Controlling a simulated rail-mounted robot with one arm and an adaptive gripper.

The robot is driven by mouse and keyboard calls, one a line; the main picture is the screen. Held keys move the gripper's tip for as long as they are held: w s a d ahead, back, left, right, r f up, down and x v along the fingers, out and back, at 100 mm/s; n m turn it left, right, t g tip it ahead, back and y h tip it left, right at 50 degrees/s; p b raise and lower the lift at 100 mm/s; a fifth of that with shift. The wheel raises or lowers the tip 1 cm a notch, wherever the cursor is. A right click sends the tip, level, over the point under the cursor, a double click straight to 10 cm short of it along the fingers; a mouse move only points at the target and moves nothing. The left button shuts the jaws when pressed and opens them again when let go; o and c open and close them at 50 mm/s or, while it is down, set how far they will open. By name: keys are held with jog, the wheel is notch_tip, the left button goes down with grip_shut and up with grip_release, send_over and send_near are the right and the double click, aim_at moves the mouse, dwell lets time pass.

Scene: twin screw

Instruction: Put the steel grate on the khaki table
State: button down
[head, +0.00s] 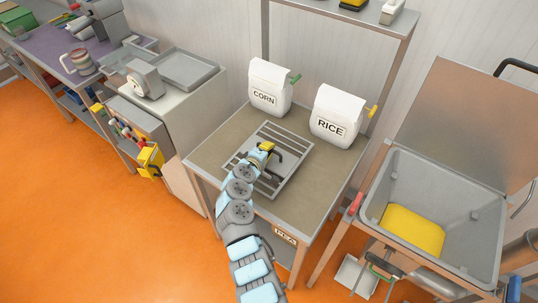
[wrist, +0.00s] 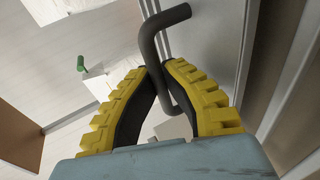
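The steel grate (head: 293,160), a grey slatted frame with a dark bent handle (wrist: 170,25), is over the middle of the khaki table (head: 215,145). I cannot tell whether it rests on the top or hangs slightly above it. My gripper (head: 264,147), with yellow fingers, is at the handle. In the wrist view the fingertips (wrist: 160,68) close in around the handle bar, which passes between them. My arm hides the near left part of the grate.
A corn bag (head: 266,85) and a rice bag (head: 338,115) stand along the table's back. A grey fryer-like bin (head: 470,205) with yellow contents is at right. A steel counter (head: 195,100) with a scale (head: 145,80) is at left.

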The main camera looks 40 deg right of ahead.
jog(key=shift+f+b, duration=0.45)
jog(key=shift+f, duration=1.15)
jog(key=c, duration=1.2)
grip_release()
jog(key=shift+w+d, duration=0.1)
jog(key=shift+c, duration=0.2)
jog(key=shift+r, duration=0.1)
jog(key=shift+p+v, duration=0.9)
jog(key=shift+v, duration=5.1)
